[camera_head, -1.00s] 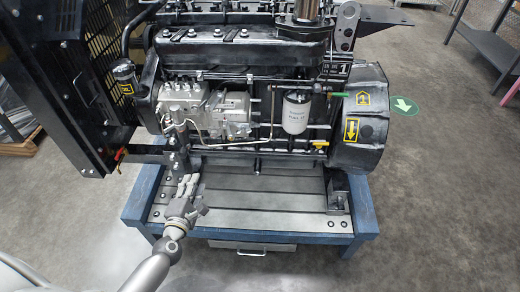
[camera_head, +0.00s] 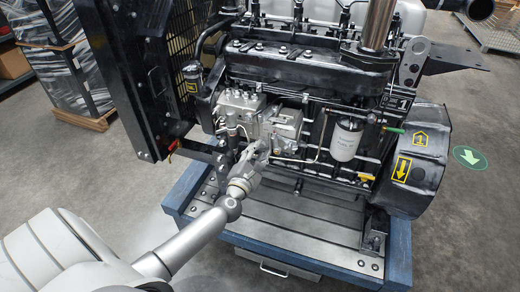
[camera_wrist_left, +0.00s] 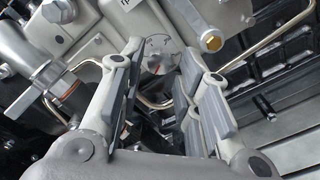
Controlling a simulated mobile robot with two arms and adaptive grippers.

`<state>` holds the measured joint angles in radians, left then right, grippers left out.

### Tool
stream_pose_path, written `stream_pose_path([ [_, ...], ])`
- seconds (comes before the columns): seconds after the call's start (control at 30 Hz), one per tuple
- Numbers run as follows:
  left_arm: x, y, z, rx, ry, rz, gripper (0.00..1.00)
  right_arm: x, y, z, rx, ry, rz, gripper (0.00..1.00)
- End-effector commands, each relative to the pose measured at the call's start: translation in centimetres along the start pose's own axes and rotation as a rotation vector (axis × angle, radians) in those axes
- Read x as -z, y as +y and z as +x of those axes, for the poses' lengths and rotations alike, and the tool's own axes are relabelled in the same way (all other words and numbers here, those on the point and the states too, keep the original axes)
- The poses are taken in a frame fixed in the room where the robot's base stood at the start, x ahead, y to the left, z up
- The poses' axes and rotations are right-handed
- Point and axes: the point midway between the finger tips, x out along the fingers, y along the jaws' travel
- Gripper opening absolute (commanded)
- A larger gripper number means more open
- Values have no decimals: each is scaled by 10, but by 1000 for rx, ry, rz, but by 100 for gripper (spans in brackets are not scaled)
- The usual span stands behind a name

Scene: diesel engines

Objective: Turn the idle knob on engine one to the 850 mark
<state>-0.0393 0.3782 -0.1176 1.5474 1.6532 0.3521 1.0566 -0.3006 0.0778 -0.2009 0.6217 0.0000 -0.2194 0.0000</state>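Engine one (camera_head: 290,62) is a dark diesel engine on a blue-framed stand (camera_head: 398,250), with a "1" plate (camera_head: 404,103) at its right end. My left gripper (camera_head: 258,152) is at the front of the silver injection pump (camera_head: 285,126). In the left wrist view its fingers (camera_wrist_left: 163,68) are apart, one on each side of the knob in the picture. Contact is not visible. My right gripper is out of view.
A white filter (camera_head: 346,140) and a green-handled lever (camera_head: 391,129) are right of the pump. Metal pipes (camera_wrist_left: 262,50) and a brass fitting (camera_wrist_left: 211,40) lie close to my fingers. A radiator guard (camera_head: 130,70) stands on the left.

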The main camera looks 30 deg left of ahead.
Motion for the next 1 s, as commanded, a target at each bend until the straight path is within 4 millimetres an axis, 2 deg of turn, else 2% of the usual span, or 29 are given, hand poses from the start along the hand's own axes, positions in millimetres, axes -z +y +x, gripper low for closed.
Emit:
stream_pose_path([
  [0.2,0,0,16,0,0,0,31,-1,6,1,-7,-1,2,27],
  [0.53,0,0,18,1,0,1,31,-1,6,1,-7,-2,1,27],
  [0.77,0,0,18,1,0,1,1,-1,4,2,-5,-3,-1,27],
  [1.0,0,0,18,1,0,13,0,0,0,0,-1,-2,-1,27],
])
